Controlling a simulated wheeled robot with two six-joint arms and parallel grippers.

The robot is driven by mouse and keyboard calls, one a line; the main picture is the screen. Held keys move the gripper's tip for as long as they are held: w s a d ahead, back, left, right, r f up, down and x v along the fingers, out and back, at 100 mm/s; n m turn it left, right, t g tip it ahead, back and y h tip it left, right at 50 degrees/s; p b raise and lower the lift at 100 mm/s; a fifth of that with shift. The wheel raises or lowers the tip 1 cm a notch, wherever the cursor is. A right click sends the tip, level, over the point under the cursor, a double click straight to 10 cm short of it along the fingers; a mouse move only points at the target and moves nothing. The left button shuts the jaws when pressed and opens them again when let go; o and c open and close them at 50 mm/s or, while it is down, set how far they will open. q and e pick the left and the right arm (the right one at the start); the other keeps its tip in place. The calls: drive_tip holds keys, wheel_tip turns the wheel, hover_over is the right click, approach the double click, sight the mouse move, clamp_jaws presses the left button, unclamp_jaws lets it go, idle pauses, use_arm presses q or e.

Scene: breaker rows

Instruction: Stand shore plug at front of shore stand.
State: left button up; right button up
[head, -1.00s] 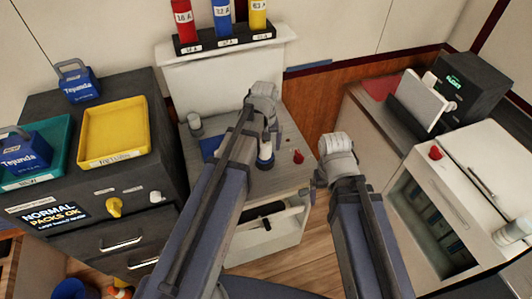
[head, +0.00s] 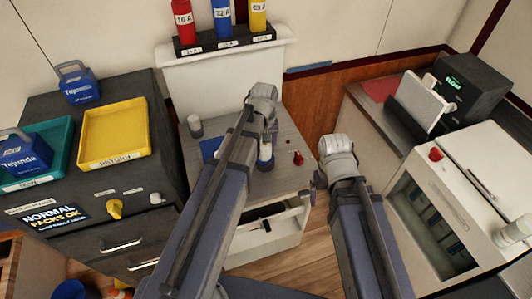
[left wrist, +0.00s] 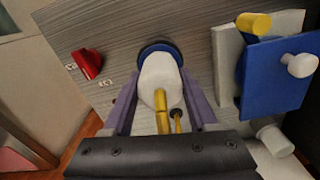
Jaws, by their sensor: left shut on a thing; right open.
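The shore plug appears to be the white body (left wrist: 158,78) with a dark blue round end and yellow prongs in the left wrist view. It also shows beneath my left wrist in the head view (head: 265,153). My left gripper (left wrist: 160,100) is shut on its white body, one finger on each side. The blue end is at or just above the grey worktop; contact is unclear. A blue block (left wrist: 275,85) on a pale plate, with yellow and white knobs, sits to its right; it may be the shore stand. My right gripper (head: 319,178) is open and empty.
A red piece (left wrist: 88,63) lies on the worktop (left wrist: 110,25), with small white labels beside it. A grey cylinder (head: 195,125) stands at the worktop's back left. A partly open drawer (head: 265,225) is below. A yellow tray (head: 113,135) is on the left cabinet.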

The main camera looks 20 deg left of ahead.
use_arm(q)
drive_tip(key=shift+r+p, duration=2.1)
drive_tip(key=shift+r, duration=0.15)
use_arm(e)
drive_tip(key=shift+r, duration=2.2)
use_arm(q)
drive_tip(key=shift+f, duration=0.1)
